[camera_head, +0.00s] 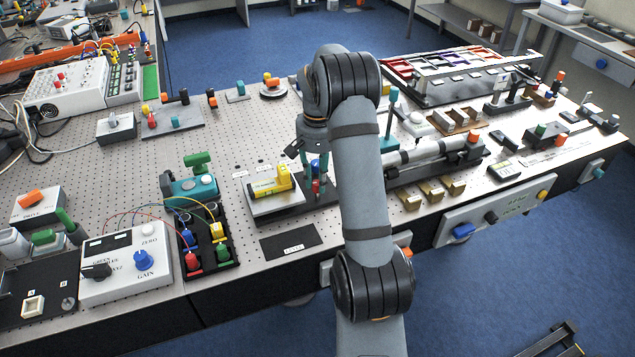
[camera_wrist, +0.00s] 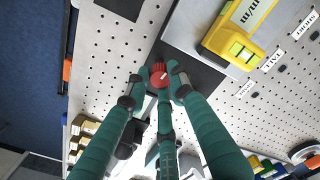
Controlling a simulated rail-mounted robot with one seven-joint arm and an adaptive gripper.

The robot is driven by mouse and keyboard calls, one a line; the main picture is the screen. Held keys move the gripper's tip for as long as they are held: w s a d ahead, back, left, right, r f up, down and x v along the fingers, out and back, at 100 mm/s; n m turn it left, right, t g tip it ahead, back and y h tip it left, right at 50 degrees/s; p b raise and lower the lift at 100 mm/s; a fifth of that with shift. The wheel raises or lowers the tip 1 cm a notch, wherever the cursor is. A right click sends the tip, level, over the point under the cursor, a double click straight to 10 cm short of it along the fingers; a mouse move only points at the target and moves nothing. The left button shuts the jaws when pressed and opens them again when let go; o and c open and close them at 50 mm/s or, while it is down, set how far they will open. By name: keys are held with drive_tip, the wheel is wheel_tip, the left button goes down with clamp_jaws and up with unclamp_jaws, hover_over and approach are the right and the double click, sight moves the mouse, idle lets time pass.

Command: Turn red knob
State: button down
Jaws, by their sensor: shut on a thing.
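The red knob (camera_wrist: 159,73) shows in the wrist view between the tips of my gripper's teal fingers (camera_wrist: 157,80). The fingertips close around its sides, and a small white mark shows on its top. In the head view my gripper (camera_head: 315,180) points down at the middle of the table, just right of a yellow device on a plate. There a bit of red (camera_head: 316,187) shows between the fingers, and the rest of the knob is hidden by them. My gripper is shut on the red knob.
The yellow device (camera_head: 270,182) stands close to the left of my gripper. A grey cylinder assembly (camera_head: 430,158) lies to its right, with brass blocks (camera_head: 432,190) in front. A white box with a blue GAIN knob (camera_head: 143,262) is at the left front.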

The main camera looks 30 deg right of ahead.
sight(317, 183)
drive_tip(key=shift+m, duration=0.5)
drive_tip(key=c, duration=1.5)
unclamp_jaws()
wheel_tip(317, 183, up, 12)
wheel_tip(317, 183, down, 12)
drive_tip(key=shift+r, duration=0.1)
idle(0.4)
